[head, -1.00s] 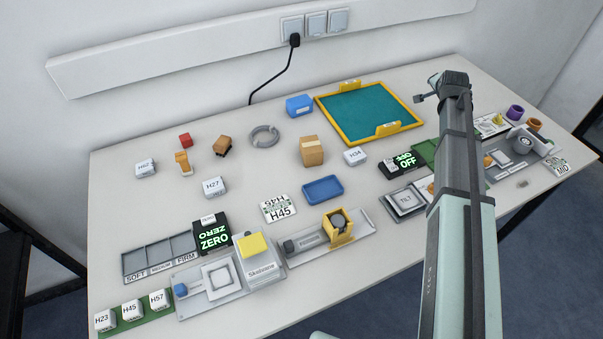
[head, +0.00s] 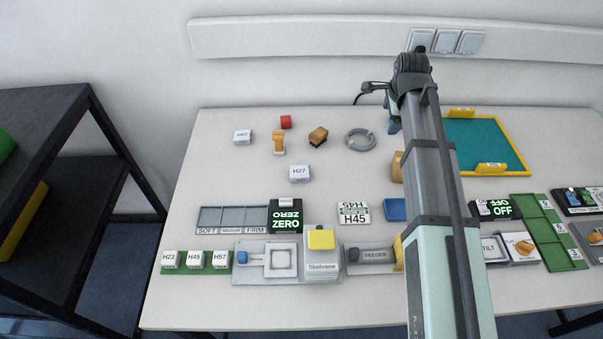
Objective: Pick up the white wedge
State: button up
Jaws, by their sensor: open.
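Several small white labelled blocks show in the head view, and I cannot tell which one is the white wedge. One white block (head: 242,137) lies at the back left, its label too small to read surely. The H27 block (head: 299,173) lies near the middle. The H23 (head: 169,260), H45 (head: 194,260) and H57 (head: 220,260) blocks stand in a row on a green strip at the front left. My gripper (head: 368,87) shows only partly beside the arm's far end, open, above the back of the table and apart from these blocks.
A grey SOFT-to-FIRM tray (head: 232,216) and a ZERO display (head: 285,217) stand ahead of the yellow-topped unit (head: 321,260). My arm hides part of the table.

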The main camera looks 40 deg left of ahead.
jog(key=s+a+r+g, duration=0.2)
jog(key=s+a, duration=0.5)
jog(key=s, duration=0.5)
jog(key=r+g+h, duration=0.1)
jog(key=h, duration=0.1)
send_over(300, 171)
notch_tip(300, 171, down, 8)
jog(key=shift+w+a, duration=0.1)
jog(key=shift+w, duration=0.05)
jog(key=shift+f, duration=2.6)
jog(key=c, duration=1.1)
jog(key=shift+r, duration=0.15)
notch_tip(300, 171, up, 10)
jog(key=shift+f, duration=0.1)
